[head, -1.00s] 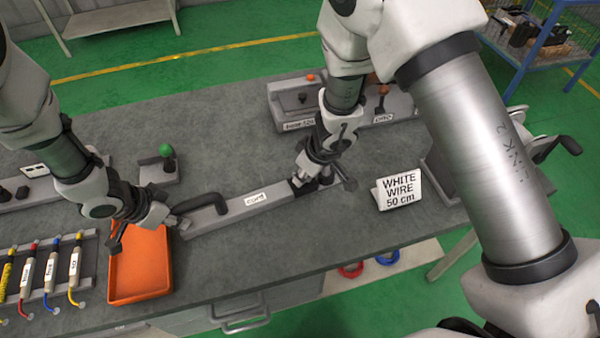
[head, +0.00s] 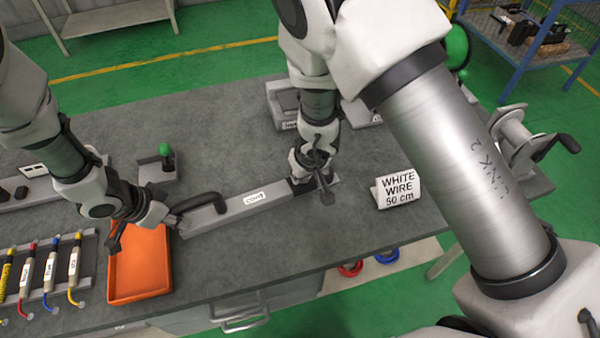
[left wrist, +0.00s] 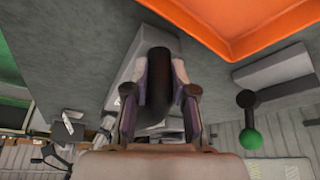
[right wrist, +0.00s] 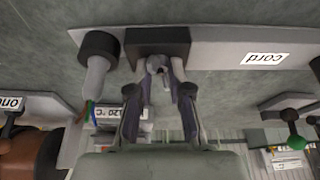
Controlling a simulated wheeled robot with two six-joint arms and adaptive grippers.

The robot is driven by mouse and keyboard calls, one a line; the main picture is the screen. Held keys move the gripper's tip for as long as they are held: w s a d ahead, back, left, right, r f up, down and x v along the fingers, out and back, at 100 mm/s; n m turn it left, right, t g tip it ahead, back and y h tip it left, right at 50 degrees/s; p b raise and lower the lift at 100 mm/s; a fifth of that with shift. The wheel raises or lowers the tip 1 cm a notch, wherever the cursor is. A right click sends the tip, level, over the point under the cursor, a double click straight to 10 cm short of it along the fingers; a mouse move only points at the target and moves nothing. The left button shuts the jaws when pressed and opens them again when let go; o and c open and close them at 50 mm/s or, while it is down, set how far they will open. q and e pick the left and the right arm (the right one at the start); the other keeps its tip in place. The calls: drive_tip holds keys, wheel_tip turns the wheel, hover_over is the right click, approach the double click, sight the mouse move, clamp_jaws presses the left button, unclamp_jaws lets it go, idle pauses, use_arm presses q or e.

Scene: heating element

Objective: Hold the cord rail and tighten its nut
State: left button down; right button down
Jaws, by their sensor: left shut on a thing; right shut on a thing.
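The cord rail (head: 235,212) is a long grey bar with a "cord" label, lying on the bench. My left gripper (head: 174,212) is at its left end; in the left wrist view its fingers (left wrist: 159,88) are shut on the rail's black handle (left wrist: 157,75). My right gripper (head: 316,180) is at the rail's right end. In the right wrist view its fingertips (right wrist: 158,72) are shut on a small metal nut (right wrist: 154,63) at the black block (right wrist: 172,44). The gripper partly hides the nut.
An orange tray (head: 140,268) lies beside the left gripper, with a rack of coloured-cable tools (head: 48,272) further left. A "WHITE WIRE 50 cm" sign (head: 398,188) stands right of the rail. A green-knobbed fixture (head: 160,168) is behind.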

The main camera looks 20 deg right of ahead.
drive_tip(key=c, duration=1.1)
unclamp_jaws()
